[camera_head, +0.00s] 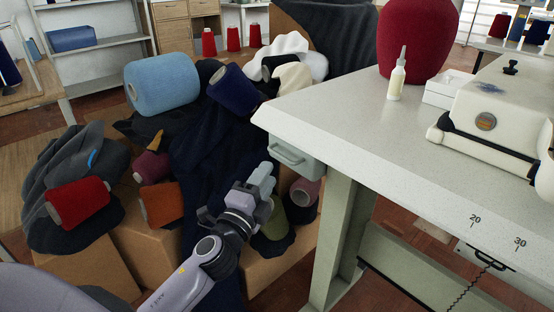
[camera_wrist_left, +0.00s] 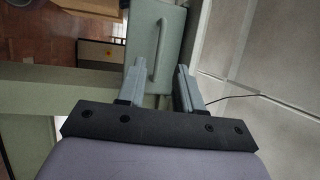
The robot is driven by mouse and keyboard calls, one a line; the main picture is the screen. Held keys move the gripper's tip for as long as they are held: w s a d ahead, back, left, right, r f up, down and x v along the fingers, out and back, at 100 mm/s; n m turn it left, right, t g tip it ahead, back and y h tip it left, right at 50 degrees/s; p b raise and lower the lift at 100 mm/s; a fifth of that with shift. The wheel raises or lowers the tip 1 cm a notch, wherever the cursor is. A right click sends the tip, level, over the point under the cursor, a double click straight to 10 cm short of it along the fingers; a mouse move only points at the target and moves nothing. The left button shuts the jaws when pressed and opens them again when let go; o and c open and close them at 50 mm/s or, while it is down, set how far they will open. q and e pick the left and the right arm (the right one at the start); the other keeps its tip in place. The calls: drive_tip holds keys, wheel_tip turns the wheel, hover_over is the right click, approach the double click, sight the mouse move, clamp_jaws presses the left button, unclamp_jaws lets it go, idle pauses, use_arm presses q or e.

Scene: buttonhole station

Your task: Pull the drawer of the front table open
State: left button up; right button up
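The front table (camera_head: 340,125) has a pale speckled top. Its small grey-green drawer (camera_head: 297,160) sits under the left corner of the top, with a bar handle (camera_head: 287,156) on its front. The drawer looks closed. In the left wrist view, the drawer front (camera_wrist_left: 170,60) and its handle (camera_wrist_left: 158,52) are straight ahead. My left gripper (camera_head: 266,180) is left of and below the handle, apart from it. In the left wrist view its two fingers (camera_wrist_left: 158,82) stand apart with nothing between them, short of the handle. My right gripper is not in view.
Yarn cones and dark cloth lie on cardboard boxes (camera_head: 145,240) left of the table, close around my left arm. A table leg (camera_head: 335,235) stands below the drawer. A glue bottle (camera_head: 397,78), a red cone (camera_head: 417,40) and a sewing machine (camera_head: 495,110) stand on the top.

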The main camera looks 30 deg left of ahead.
use_arm(q)
drive_tip(key=w+r, duration=0.1)
drive_tip(key=w, duration=0.5)
drive_tip(key=shift+w+a, duration=0.15)
drive_tip(key=shift+a, duration=0.05)
clamp_jaws()
idle(1.4)
